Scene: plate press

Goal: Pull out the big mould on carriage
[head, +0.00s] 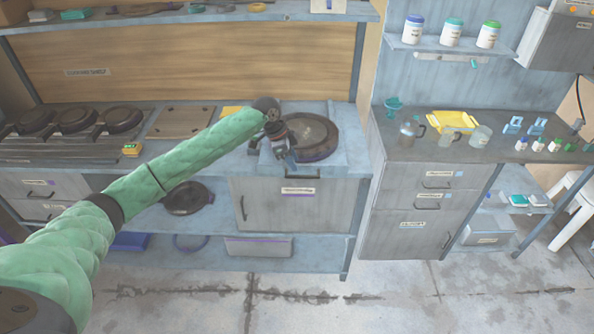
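A large round dark mould (312,130) sits on a pale blue-grey carriage (338,168) on the bench, above a cabinet with a labelled front. My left arm reaches in from the left, and my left gripper (286,158) points down at the mould's left front edge. It overlaps the near left part of the mould and carriage in the picture. I cannot tell whether it touches them or whether its fingers are open or shut. My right gripper is not in view.
Several dark round moulds (75,119) stand on the bench at left. Another round dark piece (186,197) lies on the shelf below. At right, a counter holds a yellow tray (452,122), jugs and small bottles. The concrete floor (290,300) in front is clear.

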